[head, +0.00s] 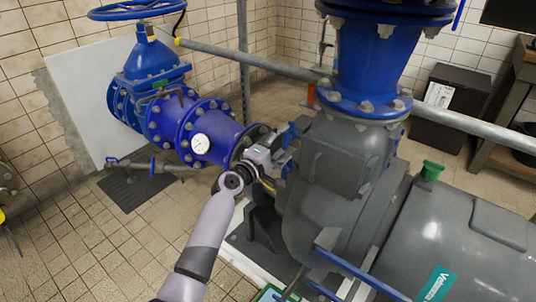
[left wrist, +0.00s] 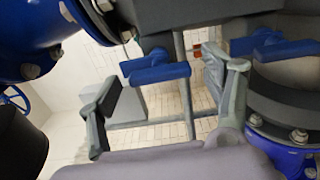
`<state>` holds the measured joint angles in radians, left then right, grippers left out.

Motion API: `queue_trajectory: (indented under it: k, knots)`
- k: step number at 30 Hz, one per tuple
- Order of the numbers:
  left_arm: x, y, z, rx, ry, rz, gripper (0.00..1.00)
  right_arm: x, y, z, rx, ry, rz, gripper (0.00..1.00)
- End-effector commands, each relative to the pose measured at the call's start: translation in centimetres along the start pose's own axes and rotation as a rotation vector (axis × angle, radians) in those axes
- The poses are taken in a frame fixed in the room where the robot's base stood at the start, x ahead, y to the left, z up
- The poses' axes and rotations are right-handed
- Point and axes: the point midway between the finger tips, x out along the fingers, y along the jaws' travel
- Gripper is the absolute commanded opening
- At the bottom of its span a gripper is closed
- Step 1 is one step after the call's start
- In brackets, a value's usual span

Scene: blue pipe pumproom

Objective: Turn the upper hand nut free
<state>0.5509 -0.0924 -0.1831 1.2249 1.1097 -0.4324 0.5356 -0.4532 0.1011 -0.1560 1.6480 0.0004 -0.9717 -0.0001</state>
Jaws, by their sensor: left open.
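Blue winged hand nuts (head: 291,133) sit on the side of the grey pump housing, just right of my left gripper in the head view. In the left wrist view one blue hand nut (left wrist: 158,72) shows between the fingers, toward their far end. A second blue winged part (left wrist: 265,46) is to the right, behind the right finger. I cannot tell for sure which one is the upper nut. My left gripper (head: 276,160) is open, its fingers (left wrist: 167,95) spread either side of the first nut with gaps showing. Contact is hidden. My right gripper is out of view.
The grey pump housing (head: 335,185) stands right of my left gripper. A long grey rail (head: 250,62) crosses behind. Tiled floor (head: 110,240) is open at lower left.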

Motion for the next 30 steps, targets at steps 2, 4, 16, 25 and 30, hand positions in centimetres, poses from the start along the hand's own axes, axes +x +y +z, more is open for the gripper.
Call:
queue_trajectory:
  k: [2,4,16,25,30]
  knots:
    - [-1.4,-0.2,0.0,0.001,0.001,-0.002,0.73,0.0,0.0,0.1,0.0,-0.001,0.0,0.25]
    - [-2.8,-0.2,0.0,0.0,0.001,-0.002,0.73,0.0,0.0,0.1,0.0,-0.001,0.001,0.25]
    - [-9.5,-0.1,0.0,0.0,0.001,-0.002,0.73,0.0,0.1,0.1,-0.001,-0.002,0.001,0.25]
    - [-10.4,0.0,0.0,-0.002,0.0,-0.001,0.73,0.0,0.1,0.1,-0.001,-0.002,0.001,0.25]
    - [-10.4,0.0,0.0,-0.002,0.0,-0.001,0.73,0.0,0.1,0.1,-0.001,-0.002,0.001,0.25]
